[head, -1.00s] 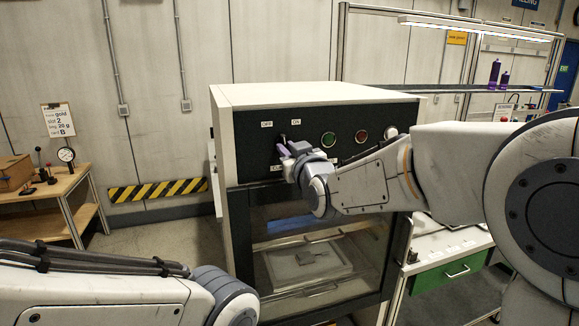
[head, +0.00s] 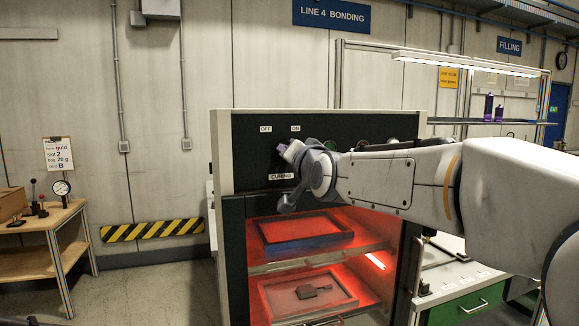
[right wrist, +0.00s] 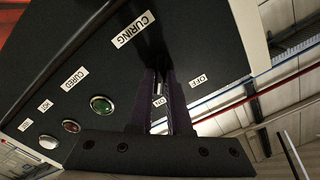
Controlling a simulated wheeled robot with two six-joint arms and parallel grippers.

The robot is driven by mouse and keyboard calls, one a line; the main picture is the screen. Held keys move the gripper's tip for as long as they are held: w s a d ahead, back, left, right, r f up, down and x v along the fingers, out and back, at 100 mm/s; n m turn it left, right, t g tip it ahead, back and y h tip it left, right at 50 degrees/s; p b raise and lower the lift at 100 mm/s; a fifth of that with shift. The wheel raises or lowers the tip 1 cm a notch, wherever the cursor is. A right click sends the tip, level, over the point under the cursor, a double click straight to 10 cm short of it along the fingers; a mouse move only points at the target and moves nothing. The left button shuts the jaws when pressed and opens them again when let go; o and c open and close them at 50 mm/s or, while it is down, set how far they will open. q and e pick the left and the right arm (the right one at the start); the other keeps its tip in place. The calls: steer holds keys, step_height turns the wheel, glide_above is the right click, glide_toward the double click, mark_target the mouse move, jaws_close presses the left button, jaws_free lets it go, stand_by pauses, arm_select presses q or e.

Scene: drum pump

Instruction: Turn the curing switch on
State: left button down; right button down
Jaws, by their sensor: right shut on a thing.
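The curing switch sits on the dark front panel (head: 240,150) of the oven, between the OFF label (head: 265,129), the ON label (head: 295,128) and the CURING label (head: 281,177). My right gripper (head: 284,149) is at the switch and hides it in the head view. In the right wrist view my right gripper (right wrist: 163,88) is shut on the switch lever (right wrist: 158,86), just by the ON label (right wrist: 158,101). The OFF label (right wrist: 198,79) is to the right there. The oven chamber (head: 300,262) glows red. My left gripper is out of view.
Green (right wrist: 101,105), red (right wrist: 71,126) and white (right wrist: 47,142) round buttons sit on the panel beside the switch. Trays (head: 270,249) lie on shelves behind the oven window. A side table (head: 40,262) stands left, with free floor between.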

steer(key=shift+m+b, duration=0.4)
steer(key=shift+m, duration=0.2)
steer(key=shift+r, duration=0.1)
steer(key=c, duration=0.9)
jaws_free()
steer(key=shift+d, duration=0.1)
steer(key=shift+o, duration=0.2)
steer(key=v, duration=1)
steer(key=shift+s+b, duration=0.25)
steer(key=shift+b, duration=0.05)
